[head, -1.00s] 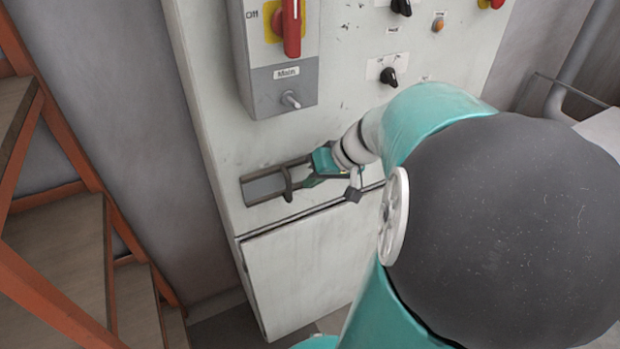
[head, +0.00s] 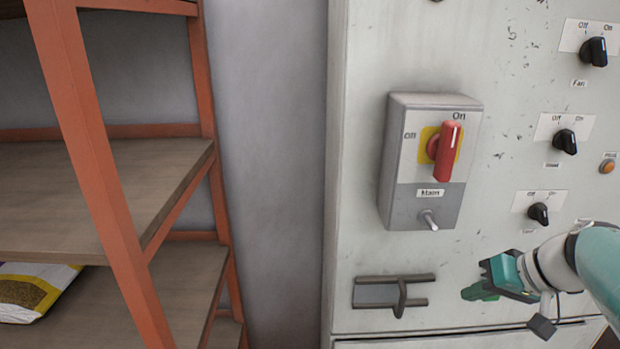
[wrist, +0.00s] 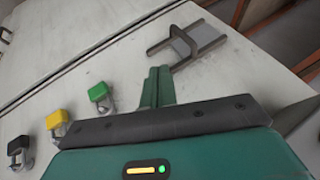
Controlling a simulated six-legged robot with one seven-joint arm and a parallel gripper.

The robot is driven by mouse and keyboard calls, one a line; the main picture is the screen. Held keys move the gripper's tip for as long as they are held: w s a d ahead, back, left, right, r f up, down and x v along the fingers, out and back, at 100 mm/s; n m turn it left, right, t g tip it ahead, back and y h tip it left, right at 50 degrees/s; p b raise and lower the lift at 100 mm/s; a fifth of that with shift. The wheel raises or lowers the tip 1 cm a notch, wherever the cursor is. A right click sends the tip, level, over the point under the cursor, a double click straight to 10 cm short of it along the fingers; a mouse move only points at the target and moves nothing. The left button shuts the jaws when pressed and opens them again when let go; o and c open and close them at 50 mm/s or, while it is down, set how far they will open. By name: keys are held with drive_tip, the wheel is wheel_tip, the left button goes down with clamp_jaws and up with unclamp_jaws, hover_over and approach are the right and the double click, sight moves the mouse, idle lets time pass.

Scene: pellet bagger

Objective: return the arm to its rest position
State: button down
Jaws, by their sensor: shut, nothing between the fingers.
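My gripper (head: 474,292) is at the lower right of the head view, in front of the grey-white cabinet (head: 480,70). Its green fingers are together with nothing between them. In the wrist view my gripper (wrist: 157,82) also shows shut fingers. A dark metal bracket (head: 392,293) with two rails and a crossing bar is on the cabinet, to the left of my fingers and apart from them in the head view. The bracket (wrist: 186,44) shows just beyond the fingertips in the wrist view.
The main switch box (head: 430,205) with a red handle (head: 447,152) juts out above the bracket. Black knobs (head: 566,141) line the right. Green (wrist: 98,91), yellow (wrist: 57,119) and black (wrist: 18,146) padlocks show in the wrist view. An orange-framed shelf (head: 95,170) stands left.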

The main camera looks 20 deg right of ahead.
drive_tip(key=a+f+n+g+h, duration=0.1)
drive_tip(key=a+n, duration=0.3)
drive_tip(key=a, duration=2.2)
drive_tip(key=shift+f+h, duration=0.3)
drive_tip(key=shift+h, duration=0.6)
